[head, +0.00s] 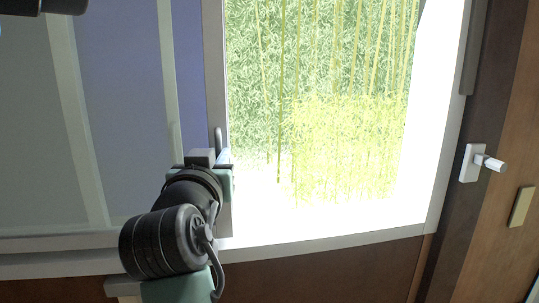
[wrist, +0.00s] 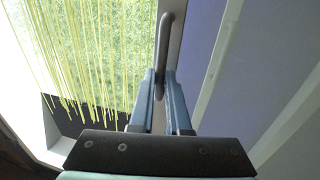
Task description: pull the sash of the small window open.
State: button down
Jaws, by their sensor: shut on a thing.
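The window sash has a grey upright edge (head: 213,75), with bluish panels to its left in the head view. A dark upright bar handle (head: 218,138) stands on this edge; it also shows in the wrist view (wrist: 165,35). My gripper (head: 217,160) is at the handle's lower part, mostly hidden behind my own wrist in the head view. In the wrist view my gripper's two blue fingers (wrist: 160,88) are on either side of the handle's lower end and shut on it.
Bright bamboo (head: 320,90) shows right of the sash edge. The window's pale sill (head: 330,239) runs below, over brown wood. At the right, a white lever handle (head: 487,163) sits on a dark post, with a beige plate (head: 521,206) beyond.

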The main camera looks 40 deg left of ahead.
send_near(106, 154)
jog(key=x, duration=0.4)
jog(key=shift+a, duration=0.1)
jog(key=c, duration=0.9)
grip_release()
jog(key=shift+w, duration=0.1)
jog(key=b+v, duration=0.5)
jog(key=v, duration=0.8)
jog(key=shift+w, duration=0.15)
